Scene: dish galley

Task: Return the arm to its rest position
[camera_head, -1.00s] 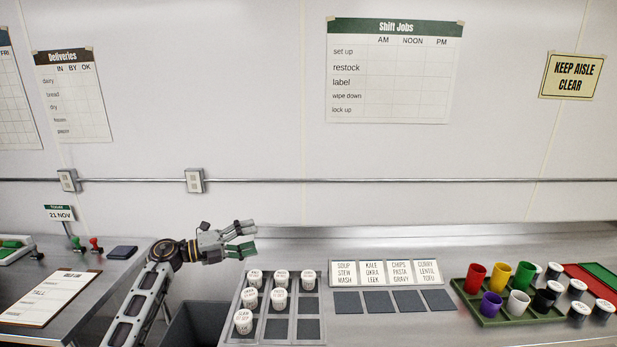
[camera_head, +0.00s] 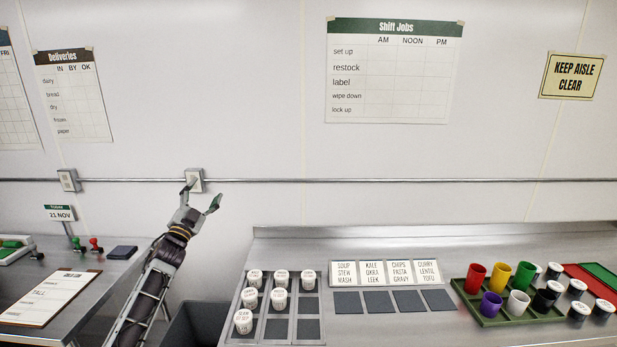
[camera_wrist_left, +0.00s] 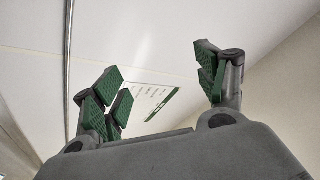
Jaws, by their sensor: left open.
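My left gripper (camera_head: 201,196) is raised in front of the wall, left of the rack of labelled jars, with its fingers pointing up. It is open and empty. In the left wrist view its green-padded fingers (camera_wrist_left: 165,88) are spread apart, with the wall and a poster behind them. My left arm rises from the bottom left of the head view, over the gap between the two counters. My right gripper is not in view.
A grey rack (camera_head: 246,327) with several white-lidded jars stands on the right counter. Label cards (camera_head: 386,272), dark squares and a green tray of cups (camera_head: 485,318) lie further right. A clipboard (camera_head: 46,298) lies on the left counter. A dark bin (camera_head: 203,321) stands below the arm.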

